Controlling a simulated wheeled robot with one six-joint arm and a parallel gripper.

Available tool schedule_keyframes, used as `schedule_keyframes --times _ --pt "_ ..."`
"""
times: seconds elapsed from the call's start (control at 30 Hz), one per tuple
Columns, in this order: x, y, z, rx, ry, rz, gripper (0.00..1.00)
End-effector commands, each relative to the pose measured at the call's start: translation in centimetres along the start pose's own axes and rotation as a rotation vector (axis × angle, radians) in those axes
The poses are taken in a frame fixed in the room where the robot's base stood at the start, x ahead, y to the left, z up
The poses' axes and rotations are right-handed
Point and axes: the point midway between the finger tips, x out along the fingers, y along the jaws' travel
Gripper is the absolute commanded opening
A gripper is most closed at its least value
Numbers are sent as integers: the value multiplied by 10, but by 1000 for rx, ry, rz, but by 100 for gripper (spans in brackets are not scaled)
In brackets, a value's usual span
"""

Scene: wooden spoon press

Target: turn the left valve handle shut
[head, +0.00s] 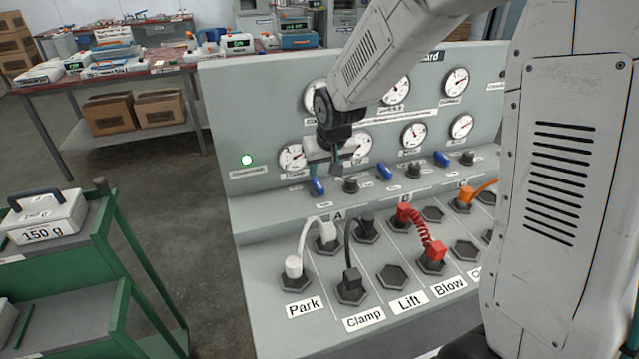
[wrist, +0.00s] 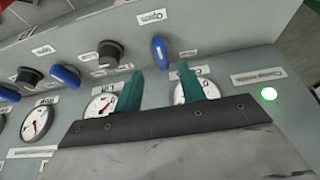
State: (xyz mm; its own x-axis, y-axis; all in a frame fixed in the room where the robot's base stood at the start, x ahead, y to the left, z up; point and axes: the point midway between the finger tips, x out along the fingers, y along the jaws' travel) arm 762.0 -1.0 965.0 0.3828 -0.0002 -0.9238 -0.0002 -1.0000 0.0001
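The left valve handle (head: 317,187) is a blue lever on the grey panel, leftmost of the blue handles. In the wrist view, which shows the panel turned over, this handle (wrist: 159,48) stands nearly upright in the picture. A small plate reading "Open" (wrist: 152,16) is near its far end. My gripper (head: 328,164) is just above the handle in the head view. In the wrist view, the two teal fingers of my gripper (wrist: 158,76) are spread apart and empty. The handle shows beyond the fingertips, between them left to right; no contact shows.
A black knob (head: 350,185) is just right of the handle, with another blue handle (head: 385,172) beyond it. Gauges (head: 292,157) sit behind my gripper. Plugs and cables, such as the white cable (head: 304,240), rise in front. A green lamp (head: 246,160) glows at left.

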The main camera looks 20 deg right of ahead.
Motion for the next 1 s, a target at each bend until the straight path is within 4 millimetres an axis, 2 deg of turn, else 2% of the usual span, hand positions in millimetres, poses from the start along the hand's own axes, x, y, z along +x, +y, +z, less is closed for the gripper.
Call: schedule_keyframes --times 0.4,0.6,0.83,0.87,1.0 --pt "62 0 0 -1 -3 0 40" --pt "75 0 0 0 0 0 40" --pt "75 0 0 0 0 0 40" --pt "75 0 0 0 0 0 37" --pt "75 0 0 0 0 0 0"
